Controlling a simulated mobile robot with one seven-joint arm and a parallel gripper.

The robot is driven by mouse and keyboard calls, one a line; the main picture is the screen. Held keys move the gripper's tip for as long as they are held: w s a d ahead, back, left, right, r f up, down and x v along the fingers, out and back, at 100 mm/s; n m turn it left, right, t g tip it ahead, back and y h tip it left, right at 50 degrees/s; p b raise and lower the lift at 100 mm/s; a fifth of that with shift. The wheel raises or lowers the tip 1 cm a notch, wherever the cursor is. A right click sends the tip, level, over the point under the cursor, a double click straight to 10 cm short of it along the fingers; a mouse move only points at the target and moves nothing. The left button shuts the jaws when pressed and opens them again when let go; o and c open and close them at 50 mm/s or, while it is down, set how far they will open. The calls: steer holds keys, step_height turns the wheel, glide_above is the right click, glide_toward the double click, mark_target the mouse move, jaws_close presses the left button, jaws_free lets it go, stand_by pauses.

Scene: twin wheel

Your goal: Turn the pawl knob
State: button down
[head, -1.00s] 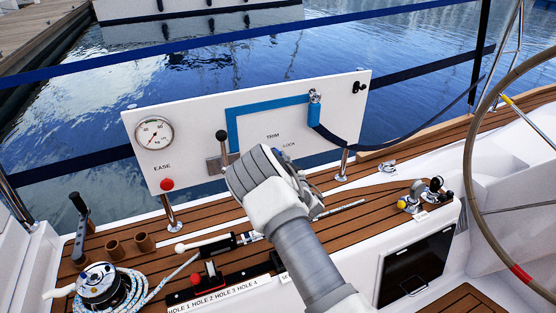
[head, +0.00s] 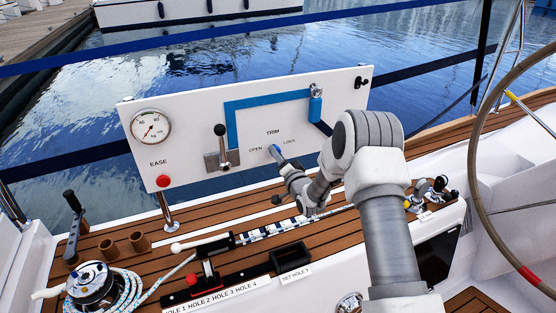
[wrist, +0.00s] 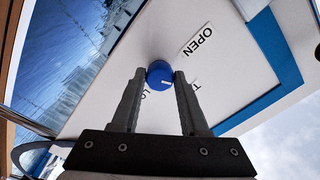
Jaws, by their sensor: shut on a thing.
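The pawl knob (wrist: 159,73) is a round blue knob with a short white mark, on the white panel between the words OPEN and LOCK. In the wrist view, its mark points to the lower right, roughly toward the partly hidden TRIM label. My gripper (wrist: 160,76) is shut on the knob, with one grey finger on each side.
The white panel (head: 190,110) also carries a gauge (head: 151,127), a red button (head: 163,181), a black-knobbed lever (head: 221,145) and a blue angled strip (head: 232,125). A steering wheel (head: 475,165) stands at right.

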steer(key=m, duration=0.2)
steer(key=m+b, duration=0.1)
steer(key=m, duration=0.1)
steer(key=shift+s+a+f+m+b, duration=0.1)
steer(key=shift+a+m+b, duration=0.05)
steer(key=shift+m+b, duration=0.2)
steer(key=shift+m, duration=0.25)
steer(key=shift+c, duration=2.1)
jaws_free()
steer(key=p+v, duration=0.3)
steer(key=v, duration=1.4)
steer(key=shift+s, duration=0.2)
steer(key=shift+w, duration=0.1)
